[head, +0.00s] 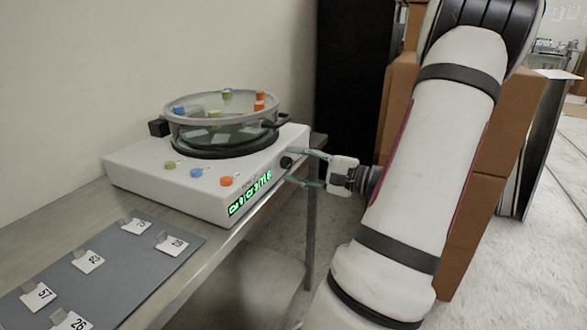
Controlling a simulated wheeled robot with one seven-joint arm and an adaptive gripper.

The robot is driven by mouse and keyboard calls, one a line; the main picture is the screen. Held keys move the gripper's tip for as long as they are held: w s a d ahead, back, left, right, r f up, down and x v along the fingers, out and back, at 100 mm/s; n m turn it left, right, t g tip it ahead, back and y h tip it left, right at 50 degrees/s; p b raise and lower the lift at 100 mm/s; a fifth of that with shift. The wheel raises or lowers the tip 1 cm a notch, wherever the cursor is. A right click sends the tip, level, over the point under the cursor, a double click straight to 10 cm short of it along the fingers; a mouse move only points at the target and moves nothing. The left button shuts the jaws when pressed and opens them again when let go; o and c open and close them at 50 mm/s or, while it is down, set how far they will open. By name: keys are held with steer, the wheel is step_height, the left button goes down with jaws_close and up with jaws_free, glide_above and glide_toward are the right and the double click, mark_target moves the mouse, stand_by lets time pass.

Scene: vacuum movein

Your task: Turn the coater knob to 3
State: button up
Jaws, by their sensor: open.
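The coater (140,175) is a white box on the metal table, with a round clear-lidded chamber (215,130) on top and a green lit display (250,192) on its front face. The knob (286,162) is small, dark and round, on the front face to the right of the display. Its setting is too small to read. My gripper (296,167) is open and comes from the right. Its two greenish fingers reach toward the front face, one above and one below the knob. I cannot tell whether they touch it.
Green, blue and orange caps sit on the coater's top and around the chamber. A grey mat (115,262) with several numbered cards lies at the front left of the table (215,262). Brown boxes (470,215) and a black cabinet (350,80) stand behind my arm. Floor is clear at right.

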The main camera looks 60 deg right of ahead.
steer(key=shift+w, duration=0.5)
jaws_close()
